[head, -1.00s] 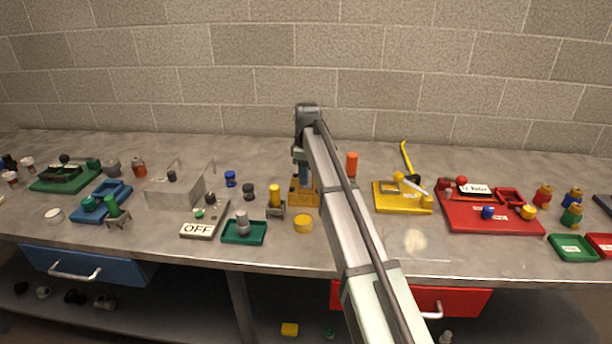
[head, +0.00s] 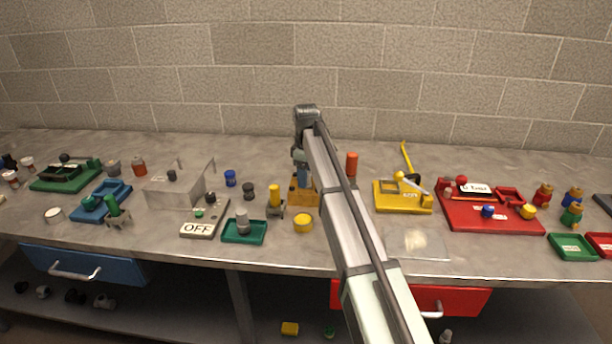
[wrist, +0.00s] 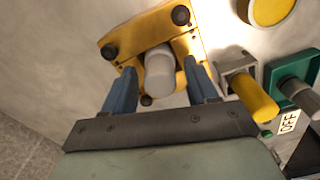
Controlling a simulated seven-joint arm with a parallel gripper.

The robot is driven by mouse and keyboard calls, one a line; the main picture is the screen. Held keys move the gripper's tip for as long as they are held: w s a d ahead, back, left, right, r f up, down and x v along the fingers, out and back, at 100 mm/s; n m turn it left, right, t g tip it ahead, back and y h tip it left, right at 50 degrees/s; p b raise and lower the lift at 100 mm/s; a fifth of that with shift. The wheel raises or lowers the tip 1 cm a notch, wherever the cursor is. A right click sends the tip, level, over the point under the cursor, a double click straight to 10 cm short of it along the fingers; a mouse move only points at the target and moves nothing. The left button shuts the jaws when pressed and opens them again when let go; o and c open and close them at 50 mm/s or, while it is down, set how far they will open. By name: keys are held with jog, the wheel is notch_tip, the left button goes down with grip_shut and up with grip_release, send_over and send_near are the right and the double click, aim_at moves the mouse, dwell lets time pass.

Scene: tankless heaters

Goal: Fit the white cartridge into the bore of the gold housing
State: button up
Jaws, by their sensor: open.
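The gold housing (wrist: 130,38) fills the upper middle of the wrist view, with dark round knobs on its corners. It also shows in the head view (head: 304,195), partly hidden by my arm. The white cartridge (wrist: 160,72) sticks out of the middle of the housing, toward the camera. How deep it sits in the bore cannot be told. My gripper (wrist: 158,72) is open, its blue fingers on either side of the cartridge with gaps visible. In the head view my gripper (head: 302,172) is right above the housing, and the cartridge cannot be made out.
A holder with a yellow cylinder (wrist: 252,97) stands close beside the housing. A yellow round cap (head: 303,223) lies in front of it. A green tray (head: 244,232) holds a grey part nearby. An orange cylinder (head: 352,163) stands behind my arm on the right.

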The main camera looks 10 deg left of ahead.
notch_tip(320, 180, up, 12)
dwell(0.6)
jog(key=shift+r, duration=0.1)
